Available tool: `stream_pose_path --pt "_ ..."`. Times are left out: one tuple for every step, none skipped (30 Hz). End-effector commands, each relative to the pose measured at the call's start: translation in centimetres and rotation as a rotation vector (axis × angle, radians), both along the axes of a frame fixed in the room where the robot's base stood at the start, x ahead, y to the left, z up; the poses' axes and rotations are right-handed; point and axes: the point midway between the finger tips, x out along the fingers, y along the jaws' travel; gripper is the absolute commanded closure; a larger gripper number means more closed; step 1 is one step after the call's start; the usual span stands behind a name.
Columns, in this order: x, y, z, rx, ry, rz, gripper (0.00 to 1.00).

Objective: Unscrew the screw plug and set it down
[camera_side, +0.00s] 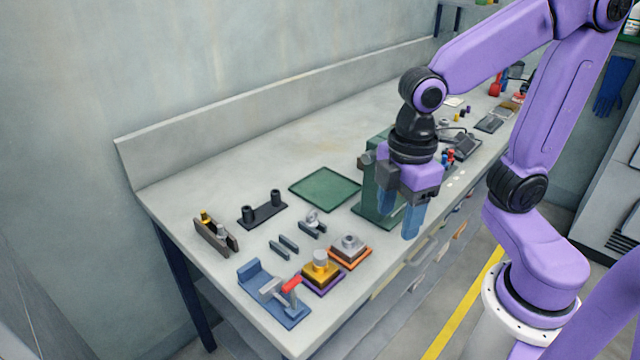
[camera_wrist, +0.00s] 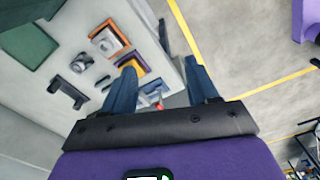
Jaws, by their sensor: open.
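My gripper (camera_side: 402,224) is open and empty, with blue fingers pointing down, high near the bench's front edge. In the side view two fixtures stand left of it: a yellow block with a light grey round plug (camera_side: 320,257) on a purple base, and a grey block with a grey round top (camera_side: 349,241) on an orange base. I cannot tell for certain which one is the screw plug.
A green mat (camera_side: 325,187) lies flat behind the fixtures. A blue clamp with a red handle (camera_side: 291,284) stands at the front left. A black two-post holder (camera_side: 262,215) and dark strips (camera_side: 284,246) lie nearby. A green upright stand (camera_side: 374,185) is close behind my gripper.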

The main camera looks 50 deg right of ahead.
Motion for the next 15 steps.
stream_pose_path --pt "1.4 0.8 0.4 -0.003 0.001 0.015 0.41" --pt "2.1 1.2 0.7 -0.003 0.001 0.026 0.41" --pt "3.1 1.7 1.0 -0.006 0.002 0.041 0.41" --pt "3.8 2.1 1.3 -0.007 0.002 0.052 0.41" --pt "4.6 2.5 1.5 -0.007 0.001 0.063 0.41" --pt "5.5 2.9 1.9 -0.009 0.003 0.078 0.41" --pt "6.3 3.2 2.1 -0.010 0.003 0.088 0.41" --pt "7.0 3.5 2.3 -0.012 0.004 0.097 0.41" --pt "7.8 3.9 2.6 -0.013 0.005 0.112 0.41" --pt "8.5 4.1 2.8 -0.014 0.005 0.121 0.41" --pt "9.0 4.4 3.0 -0.014 0.006 0.131 0.41" --pt "9.7 4.6 3.2 -0.015 0.006 0.142 0.41" --pt "10.2 4.7 3.4 -0.016 0.007 0.148 0.41" --pt "10.6 4.9 3.5 -0.016 0.007 0.155 0.41" --pt "11.1 5.0 3.7 -0.017 0.008 0.163 0.41"
